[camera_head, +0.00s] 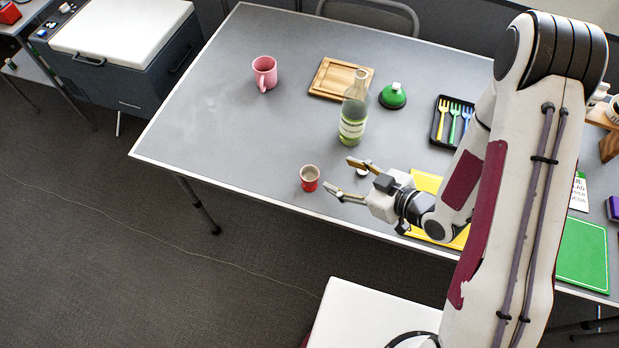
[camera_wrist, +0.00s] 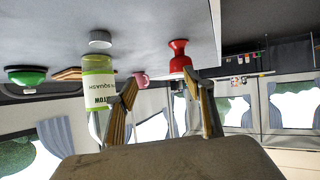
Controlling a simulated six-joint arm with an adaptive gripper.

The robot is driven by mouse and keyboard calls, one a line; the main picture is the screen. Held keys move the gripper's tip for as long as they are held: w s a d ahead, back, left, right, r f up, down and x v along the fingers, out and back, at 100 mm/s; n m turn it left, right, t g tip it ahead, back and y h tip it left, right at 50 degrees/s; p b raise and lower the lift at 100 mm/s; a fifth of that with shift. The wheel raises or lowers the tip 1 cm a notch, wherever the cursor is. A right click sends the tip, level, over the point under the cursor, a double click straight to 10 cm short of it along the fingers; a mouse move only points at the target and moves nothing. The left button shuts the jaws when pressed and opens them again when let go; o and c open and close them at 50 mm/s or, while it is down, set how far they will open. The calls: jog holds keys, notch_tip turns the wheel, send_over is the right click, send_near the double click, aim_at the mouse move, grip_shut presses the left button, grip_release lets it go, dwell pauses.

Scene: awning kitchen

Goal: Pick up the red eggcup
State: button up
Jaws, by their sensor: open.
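The red eggcup (camera_head: 309,178) stands upright near the front edge of the grey table, with a pale inside and rim. It also shows in the wrist view (camera_wrist: 180,58), upside down in the picture, ahead of the fingers and near their tips. My gripper (camera_head: 340,175) is open and empty, low over the table, with its fingers pointing left towards the eggcup. In the wrist view the two fingers (camera_wrist: 162,88) are spread, and the eggcup appears nearer the right finger. There seems to be a gap between the fingers and the eggcup.
A glass bottle (camera_head: 353,115) stands behind my gripper. A small white lid (camera_head: 362,172) lies beside the fingers. A pink mug (camera_head: 264,73), wooden board (camera_head: 327,78), green dome (camera_head: 392,96) and cutlery tray (camera_head: 437,127) are farther back. The table (camera_head: 215,130) is clear left of the eggcup.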

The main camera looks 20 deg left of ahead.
aim_at(317, 180)
jog(key=shift+s+a+f+g+y, duration=0.2)
jog(key=shift+s+a+y, duration=0.3)
jog(key=shift+s, duration=0.3)
jog(key=shift+s+a+f+g+y, duration=0.15)
jog(key=shift+s+a+y, duration=0.3)
jog(key=shift+s, duration=0.3)
jog(key=shift+a, duration=0.15)
jog(key=shift+x, duration=1.25)
jog(key=shift+f, duration=0.1)
jog(key=shift+x, duration=2.55)
jog(key=shift+w+f, duration=0.1)
jog(key=c, duration=1.2)
